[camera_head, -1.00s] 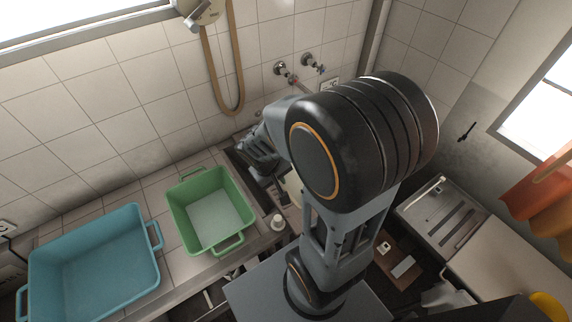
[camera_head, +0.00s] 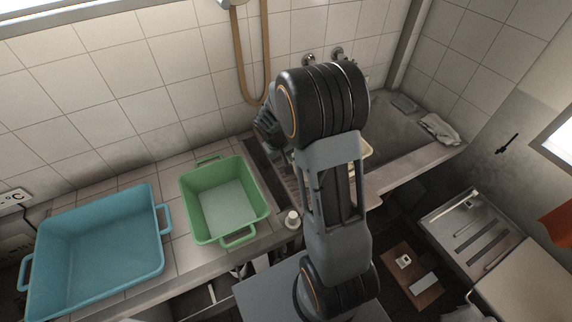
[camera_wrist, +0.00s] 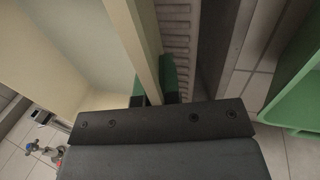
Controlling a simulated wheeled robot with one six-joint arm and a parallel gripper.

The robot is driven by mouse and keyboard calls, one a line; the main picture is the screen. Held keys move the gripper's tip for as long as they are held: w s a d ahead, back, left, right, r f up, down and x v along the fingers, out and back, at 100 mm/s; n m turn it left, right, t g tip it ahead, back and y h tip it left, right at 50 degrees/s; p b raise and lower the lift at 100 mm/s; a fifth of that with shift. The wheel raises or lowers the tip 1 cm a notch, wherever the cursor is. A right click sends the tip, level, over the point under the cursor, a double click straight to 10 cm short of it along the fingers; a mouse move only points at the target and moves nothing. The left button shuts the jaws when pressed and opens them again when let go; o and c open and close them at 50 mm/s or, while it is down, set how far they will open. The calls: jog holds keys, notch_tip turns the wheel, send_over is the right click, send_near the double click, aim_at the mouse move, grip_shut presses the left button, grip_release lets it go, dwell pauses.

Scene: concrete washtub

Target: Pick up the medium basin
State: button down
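A cream basin (camera_head: 367,150) is mostly hidden behind my arm in the head view, over the washtub. Its wall and rim fill the left of the wrist view (camera_wrist: 70,40). My gripper (camera_wrist: 155,88) has its green-padded fingers on either side of the basin's rim, close against it with little gap, so it appears shut on the rim. A green basin (camera_head: 225,200) stands on the tiled counter left of my arm, and a larger blue basin (camera_head: 95,250) stands farther left. Whether the cream basin touches the tub floor is hidden.
The concrete washtub (camera_head: 400,130) has a cloth (camera_head: 438,128) on its right rim. A small white bottle (camera_head: 292,219) stands at the counter edge. Wall taps (camera_head: 337,52) and a hose (camera_head: 240,60) are behind.

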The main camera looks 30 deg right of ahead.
jog(key=shift+w+f, duration=0.2)
jog(key=shift+f, duration=0.1)
jog(key=shift+w+f+b, duration=0.15)
jog(key=shift+f+b, duration=0.95)
jog(key=shift+f, duration=0.35)
jog(key=shift+f, duration=0.2)
jog(key=c, duration=1.3)
grip_release()
jog(key=shift+c, duration=0.2)
